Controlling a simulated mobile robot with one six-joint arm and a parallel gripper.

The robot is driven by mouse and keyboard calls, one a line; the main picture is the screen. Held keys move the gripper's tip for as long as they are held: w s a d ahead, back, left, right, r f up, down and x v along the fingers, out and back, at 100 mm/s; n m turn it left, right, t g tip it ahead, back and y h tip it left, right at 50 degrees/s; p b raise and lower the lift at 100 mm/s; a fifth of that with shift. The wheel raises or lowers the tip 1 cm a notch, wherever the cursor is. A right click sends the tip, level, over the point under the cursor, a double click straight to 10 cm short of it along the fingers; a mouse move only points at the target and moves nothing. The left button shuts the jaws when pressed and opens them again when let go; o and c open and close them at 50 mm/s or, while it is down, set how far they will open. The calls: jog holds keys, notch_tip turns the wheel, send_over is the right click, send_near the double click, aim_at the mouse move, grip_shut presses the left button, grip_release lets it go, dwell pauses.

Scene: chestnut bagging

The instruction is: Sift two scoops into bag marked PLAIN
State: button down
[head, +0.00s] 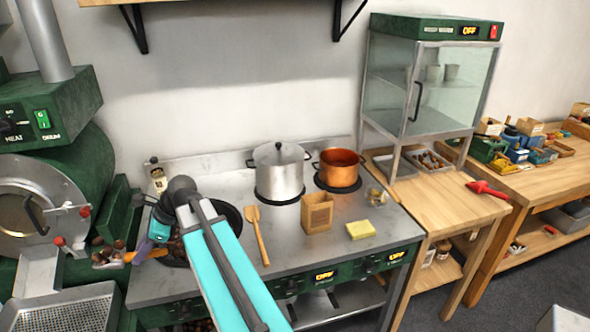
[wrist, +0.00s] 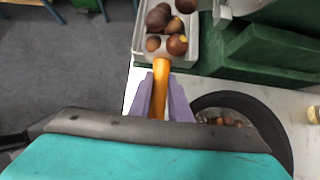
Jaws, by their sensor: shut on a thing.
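My gripper (head: 154,240) is shut on the orange handle of a pale scoop; its purple fingers (wrist: 160,90) pinch the handle from both sides. The scoop (head: 107,265) holds several brown chestnuts; its pale wall shows in the wrist view (wrist: 138,40). It is at the left end of the stove top, beside the green roaster. A dark pan (head: 232,218) with chestnuts in it stands right of the scoop, partly hidden by my arm; it also shows in the wrist view (wrist: 270,125). A brown open-topped bag (head: 317,214) stands on the stove top; I cannot read its marking.
A wooden spatula (head: 258,230) lies right of the pan. A steel pot (head: 279,172) and a copper pot (head: 340,168) stand behind the bag. A yellow sponge (head: 361,229) lies right of it. The roaster (head: 75,170) borders the left; a glass warmer (head: 425,85) stands right.

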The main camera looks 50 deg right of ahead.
jog(key=s+d+r+p, duration=0.2)
jog(key=s+d, duration=0.2)
jog(key=d, duration=0.8)
jog(key=s+d+r+m+h+p, duration=0.1)
jog(key=s+d+p, duration=0.15)
jog(key=d, duration=0.95)
jog(key=s+d+r+p, duration=0.2)
jog(key=s+d, duration=0.2)
jog(key=d, duration=0.7)
jog(key=s+d+r+p, duration=0.2)
jog(key=s+d, duration=1)
jog(key=s, duration=0.1)
jog(key=s+d+r+m+h+p, duration=0.1)
jog(key=s+d+r+p, duration=0.1)
jog(key=s+d, duration=1)
jog(key=shift+s+r+m+p, duration=0.3)
jog(key=shift+s+p, duration=0.25)
jog(key=shift+s, duration=0.45)
jog(key=shift+w+a, duration=0.1)
jog(key=w+a+r+g+h+b, duration=0.1)
jog(key=w+a+r+g+h, duration=0.4)
jog(key=w+r+g+h, duration=0.1)
jog(key=shift+w+a+r+g+h, duration=0.5)
jog(key=shift+g+h, duration=0.6)
jog(key=shift+g, duration=0.7)
